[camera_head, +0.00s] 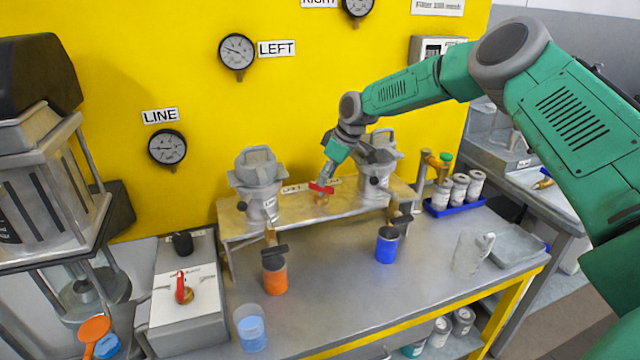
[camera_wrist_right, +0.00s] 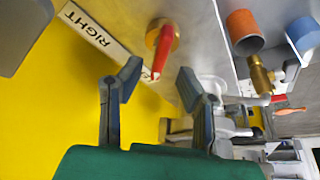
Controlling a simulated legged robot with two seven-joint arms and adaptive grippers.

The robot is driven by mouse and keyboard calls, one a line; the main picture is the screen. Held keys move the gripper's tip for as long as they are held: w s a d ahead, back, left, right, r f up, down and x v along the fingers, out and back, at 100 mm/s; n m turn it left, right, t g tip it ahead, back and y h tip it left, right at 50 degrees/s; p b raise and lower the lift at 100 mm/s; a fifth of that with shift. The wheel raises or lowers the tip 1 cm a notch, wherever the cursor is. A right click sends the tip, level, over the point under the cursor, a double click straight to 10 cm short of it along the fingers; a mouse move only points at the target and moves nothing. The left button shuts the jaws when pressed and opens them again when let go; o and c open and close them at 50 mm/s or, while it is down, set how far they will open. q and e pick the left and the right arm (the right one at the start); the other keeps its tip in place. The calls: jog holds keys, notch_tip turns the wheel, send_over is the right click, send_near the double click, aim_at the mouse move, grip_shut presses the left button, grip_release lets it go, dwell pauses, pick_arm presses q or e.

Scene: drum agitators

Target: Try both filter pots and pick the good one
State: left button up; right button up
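Two grey filter pots stand on the raised shelf, the left pot (camera_head: 257,185) and the right pot (camera_head: 383,155). A red valve handle (camera_head: 321,187) on a brass base sits between them. My right gripper (camera_head: 326,173) is over this handle, partly hiding the right pot. In the right wrist view, my right gripper (camera_wrist_right: 158,76) is open, and the tip of the red handle (camera_wrist_right: 163,48) lies between its fingertips; no grip on it shows. An orange cup (camera_head: 275,277) stands below the left pot's outlet, a blue cup (camera_head: 387,247) below the right's. My left gripper is not in view.
The LINE gauge (camera_head: 167,148) and LEFT gauge (camera_head: 237,52) hang on the yellow wall. A box with a red lever (camera_head: 184,288) is at left. A clear beaker (camera_head: 250,328), a clear jug (camera_head: 470,253) and canisters in a blue tray (camera_head: 436,211) stand around. The bench's front middle is clear.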

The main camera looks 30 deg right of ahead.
aim_at(321, 188)
jog(key=f, duration=0.1)
jog(key=w+f, duration=0.1)
jog(key=f, duration=0.1)
jog(key=shift+d+f, duration=0.15)
jog(key=shift+f, duration=0.05)
jog(key=shift+a+r, duration=0.1)
jog(key=shift+a, duration=0.45)
jog(key=c, duration=0.5)
grip_shut()
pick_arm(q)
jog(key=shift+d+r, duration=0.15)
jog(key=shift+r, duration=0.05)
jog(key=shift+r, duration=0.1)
pick_arm(e)
jog(key=shift+d, duration=0.25)
